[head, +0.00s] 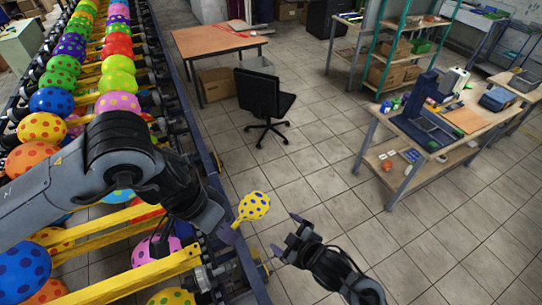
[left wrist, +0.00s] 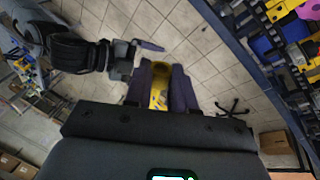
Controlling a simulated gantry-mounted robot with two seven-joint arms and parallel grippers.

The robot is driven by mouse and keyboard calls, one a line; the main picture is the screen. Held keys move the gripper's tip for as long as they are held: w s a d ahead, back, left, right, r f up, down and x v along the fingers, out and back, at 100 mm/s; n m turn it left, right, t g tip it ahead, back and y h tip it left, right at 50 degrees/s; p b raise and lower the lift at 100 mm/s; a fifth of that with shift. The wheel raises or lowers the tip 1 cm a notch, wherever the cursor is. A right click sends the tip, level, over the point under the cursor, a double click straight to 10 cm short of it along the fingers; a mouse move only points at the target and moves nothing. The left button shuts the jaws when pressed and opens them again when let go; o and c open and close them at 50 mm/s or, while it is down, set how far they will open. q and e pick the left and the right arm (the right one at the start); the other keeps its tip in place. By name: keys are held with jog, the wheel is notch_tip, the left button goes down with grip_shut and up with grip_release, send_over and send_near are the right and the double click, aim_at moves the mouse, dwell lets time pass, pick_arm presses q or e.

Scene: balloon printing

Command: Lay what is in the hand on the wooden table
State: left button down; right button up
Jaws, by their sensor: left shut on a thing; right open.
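A yellow balloon with dark dots (head: 254,205) is held by its narrow end in my left gripper (head: 230,228), beside the conveyor rail and above the tiled floor. In the left wrist view its yellow part (left wrist: 159,88) shows between the two dark fingers (left wrist: 160,92). My right gripper (head: 286,236) is open and empty, a little to the right of the balloon and apart from it. A wooden table (head: 205,42) stands at the back, with a few thin red items on top. A wooden workbench (head: 466,118) stands at the right.
The conveyor (head: 160,60) at the left is full of colourful balloons. A black office chair (head: 263,100) stands in front of the back table. The workbench carries a dark blue machine (head: 425,115) and small items. The tiled floor between is mostly clear.

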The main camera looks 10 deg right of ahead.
jog(key=w+a+r+n+g+y, duration=0.1)
jog(key=w+a+r+n+y, duration=0.5)
jog(key=w+n, duration=0.35)
notch_tip(320, 180, up, 21)
jog(key=n+g+h, duration=0.4)
jog(key=g+h, duration=0.2)
jog(key=g, duration=0.5)
send_over(253, 200)
jog(key=w+d, duration=0.2)
jog(key=d, duration=0.1)
jog(key=d+r, duration=0.1)
jog(key=shift+m+h, duration=0.25)
jog(key=shift+h, duration=0.05)
jog(key=x, duration=1.1)
jog(key=shift+f, duration=0.3)
